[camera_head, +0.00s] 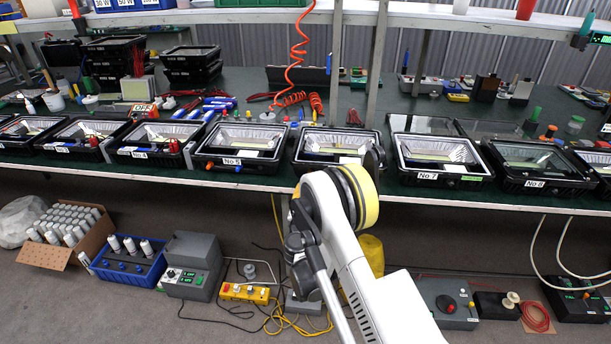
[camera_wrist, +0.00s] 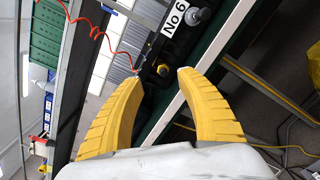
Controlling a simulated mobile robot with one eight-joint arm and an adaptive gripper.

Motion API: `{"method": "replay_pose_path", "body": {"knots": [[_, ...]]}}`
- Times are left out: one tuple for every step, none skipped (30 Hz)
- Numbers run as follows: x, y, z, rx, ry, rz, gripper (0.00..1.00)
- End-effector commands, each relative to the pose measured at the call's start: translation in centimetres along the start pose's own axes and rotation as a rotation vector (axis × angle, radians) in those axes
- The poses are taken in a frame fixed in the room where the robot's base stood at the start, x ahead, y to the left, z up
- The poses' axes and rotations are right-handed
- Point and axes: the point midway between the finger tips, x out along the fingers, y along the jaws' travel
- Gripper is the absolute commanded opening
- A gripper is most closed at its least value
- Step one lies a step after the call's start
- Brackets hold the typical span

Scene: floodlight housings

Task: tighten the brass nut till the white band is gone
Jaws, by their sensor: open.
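My gripper (camera_wrist: 160,80) shows in the wrist view with its two yellow fingers spread apart and nothing between them. A small brass-coloured nut (camera_wrist: 163,70) sits on the dark side of the housing labelled No 6 (camera_wrist: 176,14), just beyond the gap between the fingertips. No contact shows. I cannot make out a white band at this size. In the head view, the No 6 housing (camera_head: 332,143) stands at the bench's front edge. My arm covers its front right part, so the nut and my gripper are hidden there.
A grey round fitting (camera_wrist: 194,16) sits beside the nut, near the label. Housings No 5 (camera_head: 240,143) and No 7 (camera_head: 436,155) flank No 6 along the bench. A red coiled hose (camera_head: 297,50) hangs behind. Boxes and cables lie on the floor below.

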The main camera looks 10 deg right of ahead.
Motion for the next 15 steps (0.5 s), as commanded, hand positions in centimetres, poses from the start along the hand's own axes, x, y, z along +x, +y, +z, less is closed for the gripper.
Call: {"method": "replay_pose_path", "body": {"knots": [[-0.2,-0.4,-0.6,-0.025,-0.001,0.012,0.44],[-0.2,-0.6,-0.9,-0.036,-0.001,0.017,0.44],[-0.2,-0.7,-1.1,-0.047,-0.002,0.022,0.44],[-0.2,-0.8,-1.2,-0.052,-0.002,0.024,0.44],[0.0,-0.9,-1.3,-0.056,-0.003,0.025,0.44],[0.3,-0.9,-1.4,-0.057,-0.003,0.026,0.44],[0.7,-1.0,-1.4,-0.057,-0.003,0.026,0.44],[1.1,-1.0,-1.4,-0.057,-0.003,0.025,0.44],[1.8,-1.0,-1.4,-0.056,-0.003,0.025,0.44],[2.3,-1.0,-1.4,-0.056,-0.004,0.025,0.44],[2.9,-1.0,-1.4,-0.055,-0.004,0.024,0.44],[3.7,-1.1,-1.4,-0.055,-0.004,0.024,0.44],[4.4,-1.0,-1.4,-0.055,-0.004,0.024,0.44],[5.0,-1.0,-1.4,-0.055,-0.004,0.024,0.44],[5.8,-1.0,-1.4,-0.054,-0.003,0.024,0.44]]}}
